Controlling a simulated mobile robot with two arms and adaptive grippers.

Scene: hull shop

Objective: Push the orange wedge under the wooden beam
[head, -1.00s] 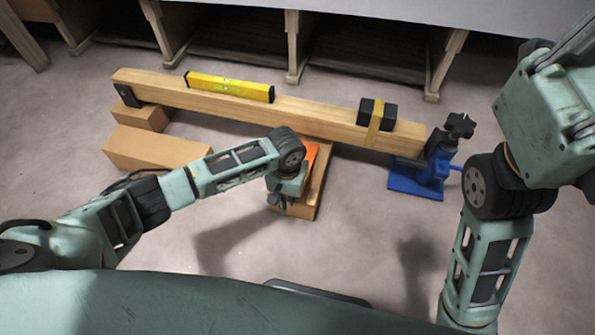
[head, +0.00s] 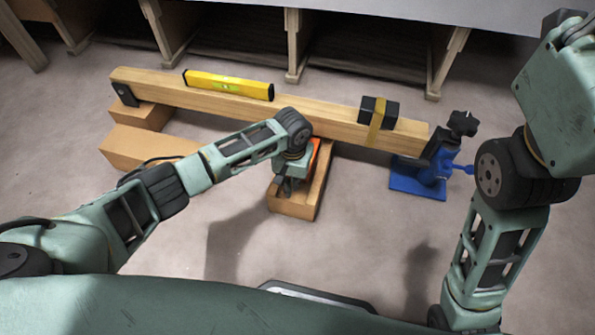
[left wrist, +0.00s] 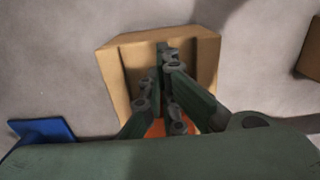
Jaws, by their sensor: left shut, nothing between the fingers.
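The wooden beam (head: 320,117) lies across the scene, raised off the floor. The orange wedge (head: 315,155) sits on a wooden guide block (head: 296,207) in front of the beam's middle; my left wrist hides most of it. In the left wrist view, a strip of the orange wedge (left wrist: 157,130) shows behind the fingers. My left gripper (head: 285,188) is shut and empty, pointing down over the guide block, on the near side of the wedge. Whether it touches the wedge is hidden. My right arm stands at the right; its gripper is out of view.
A yellow level (head: 228,85) and a strapped dark block (head: 378,113) rest on the beam. A blue jack (head: 420,180) stands at its right end, a wooden block (head: 141,116) under its left. Another block (head: 145,146) lies nearby. The front floor is clear.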

